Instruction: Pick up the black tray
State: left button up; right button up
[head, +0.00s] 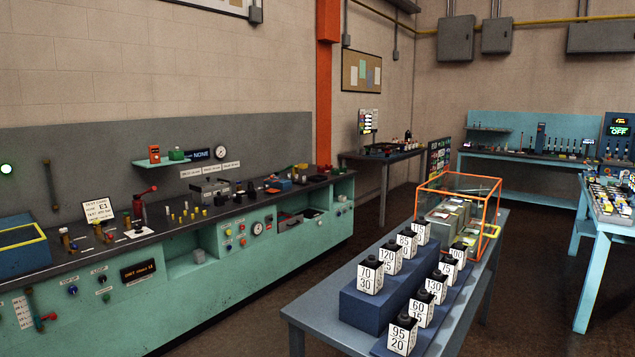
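I cannot pick out a black tray with certainty. A dark low shape with small coloured items on it (393,149) lies on the dark table (381,156) against the back wall; it is too small to tell whether it is a tray. Neither of my grippers shows in the head view, so their state is hidden.
A long teal bench (165,290) with gauges and fittings runs along the left wall. A blue-grey table (325,310) in front holds several numbered white blocks and an orange-edged clear case (486,201). Light-blue tables (600,222) stand at right. Dark floor (530,270) lies open between.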

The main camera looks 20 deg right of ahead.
aim_at(316, 177)
jog(key=i+u, duration=0.1)
jog(key=i, duration=0.4)
jog(key=i+j+u, duration=0.1)
jog(key=i+u, duration=0.35)
jog(key=i, duration=0.4)
jog(key=i+l+u, duration=0.25)
jog(key=i+u, duration=0.15)
jog(key=i, duration=0.45)
jog(key=i+z, duration=0.4)
jog(key=i, duration=0.15)
jog(key=i+z, duration=0.4)
jog(key=i+j+z, duration=0.4)
jog(key=i, duration=0.2)
jog(key=i+l+z, duration=0.25)
jog(key=z, duration=0.15)
jog(key=i+z, duration=0.35)
jog(key=i, duration=0.15)
jog(key=i+z, duration=0.4)
jog(key=i+j+z, duration=0.1)
jog(key=i+z, duration=0.45)
jog(key=i, duration=1.55)
